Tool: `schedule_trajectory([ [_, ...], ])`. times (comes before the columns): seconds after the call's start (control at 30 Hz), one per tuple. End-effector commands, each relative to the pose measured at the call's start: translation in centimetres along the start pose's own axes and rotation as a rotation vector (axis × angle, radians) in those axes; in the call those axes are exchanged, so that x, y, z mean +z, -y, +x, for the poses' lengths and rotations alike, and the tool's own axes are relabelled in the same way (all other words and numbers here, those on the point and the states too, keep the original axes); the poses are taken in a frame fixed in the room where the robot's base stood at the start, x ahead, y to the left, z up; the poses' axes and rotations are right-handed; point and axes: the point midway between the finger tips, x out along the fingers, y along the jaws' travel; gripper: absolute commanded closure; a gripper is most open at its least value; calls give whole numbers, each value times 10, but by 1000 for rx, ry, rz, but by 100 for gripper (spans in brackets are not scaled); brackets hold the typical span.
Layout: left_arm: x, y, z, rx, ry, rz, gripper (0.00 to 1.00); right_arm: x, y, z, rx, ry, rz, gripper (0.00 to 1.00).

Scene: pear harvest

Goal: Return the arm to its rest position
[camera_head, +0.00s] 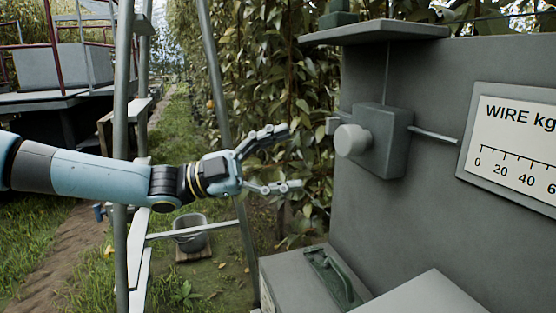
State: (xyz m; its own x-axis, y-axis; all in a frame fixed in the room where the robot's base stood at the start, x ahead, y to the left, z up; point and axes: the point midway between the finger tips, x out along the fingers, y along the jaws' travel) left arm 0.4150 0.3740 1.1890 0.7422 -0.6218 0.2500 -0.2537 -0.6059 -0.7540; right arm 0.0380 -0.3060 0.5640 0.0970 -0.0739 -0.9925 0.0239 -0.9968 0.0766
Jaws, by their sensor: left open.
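My left arm comes in from the left edge and reaches to the middle of the view. My left gripper (291,158) is open and empty, its two grey jointed fingers spread apart and pointing right. It is in front of the leafy hedge (260,70), to the left of a grey box with a round pale knob (352,140). A gap shows between the fingertips and the knob. My right gripper is not in view.
A grey cabinet (450,75) with a "WIRE kg" dial (515,140) fills the right. A ladder (124,150) stands near my left arm. A bucket (190,235) is on the ground below. A grey box with a green handle (333,275) is at lower right.

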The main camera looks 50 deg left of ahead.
Motion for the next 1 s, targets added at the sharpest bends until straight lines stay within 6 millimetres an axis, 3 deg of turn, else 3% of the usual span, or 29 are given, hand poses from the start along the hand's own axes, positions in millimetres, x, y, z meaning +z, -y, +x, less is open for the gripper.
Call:
schedule_trajectory([
  [0.17, 0, 0, -8, -1, 2, 0, 26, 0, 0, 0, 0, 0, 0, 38],
  [0.77, 4, 0, -10, -5, 10, 0, 26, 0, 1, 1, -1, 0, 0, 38],
  [0.87, 28, -8, -22, -19, 74, -6, 26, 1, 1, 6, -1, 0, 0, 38],
  [0.97, 78, -25, -49, -47, 214, -23, 26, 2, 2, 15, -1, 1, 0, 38],
  [1.0, 103, -36, -65, -59, 287, -38, 26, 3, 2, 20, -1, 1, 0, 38],
])
